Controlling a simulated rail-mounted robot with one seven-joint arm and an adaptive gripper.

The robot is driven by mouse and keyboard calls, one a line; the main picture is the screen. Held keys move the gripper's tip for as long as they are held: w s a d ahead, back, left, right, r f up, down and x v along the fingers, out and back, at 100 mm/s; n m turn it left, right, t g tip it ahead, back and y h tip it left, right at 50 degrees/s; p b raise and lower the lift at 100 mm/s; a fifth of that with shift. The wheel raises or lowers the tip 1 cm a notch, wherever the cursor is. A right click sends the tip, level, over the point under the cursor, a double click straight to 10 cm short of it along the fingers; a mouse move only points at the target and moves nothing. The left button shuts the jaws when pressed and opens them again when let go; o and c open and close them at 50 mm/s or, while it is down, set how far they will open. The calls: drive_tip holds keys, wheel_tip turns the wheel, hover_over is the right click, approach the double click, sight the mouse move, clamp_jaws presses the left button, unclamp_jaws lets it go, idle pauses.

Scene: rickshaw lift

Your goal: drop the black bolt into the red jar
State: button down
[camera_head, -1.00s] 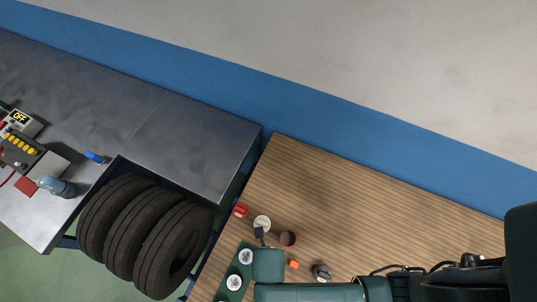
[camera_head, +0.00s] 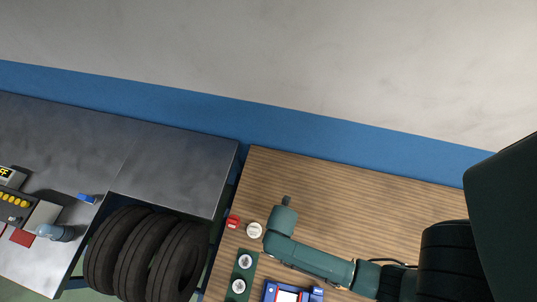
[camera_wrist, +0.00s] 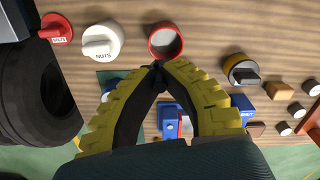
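The open red jar (camera_wrist: 165,42) stands on the wooden table at the top of the wrist view, with a pale inside. My gripper (camera_wrist: 158,68) has yellow fingers with black pads, and its tips meet just below the jar's near rim in the picture. A small dark shape shows at the tips; I cannot tell whether it is the black bolt against the black pads. I see the bolt nowhere else. A red lid marked BOLTS (camera_wrist: 56,29) lies at the upper left. In the head view my arm hides the red jar, and my gripper (camera_head: 286,200) is small.
A white lidded jar marked NUTS (camera_wrist: 101,42) stands left of the red jar. A yellow-and-black round item (camera_wrist: 241,71) and several small blocks lie to the right. Tires (camera_head: 145,252) sit left of the wooden table (camera_head: 350,185), whose back part is clear.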

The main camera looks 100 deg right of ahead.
drive_tip(key=shift+s+d+r, duration=0.2)
drive_tip(key=shift+r, duration=0.1)
drive_tip(key=shift+f, duration=0.3)
wheel_tip(320, 180, down, 6)
drive_tip(key=b, duration=0.4)
drive_tip(key=shift+r+b, duration=0.2)
drive_tip(key=shift+b, duration=0.2)
drive_tip(key=c, duration=1.2)
unclamp_jaws()
drive_tip(key=shift+o, duration=0.2)
wheel_tip(320, 180, up, 12)
drive_tip(key=shift+r, duration=0.1)
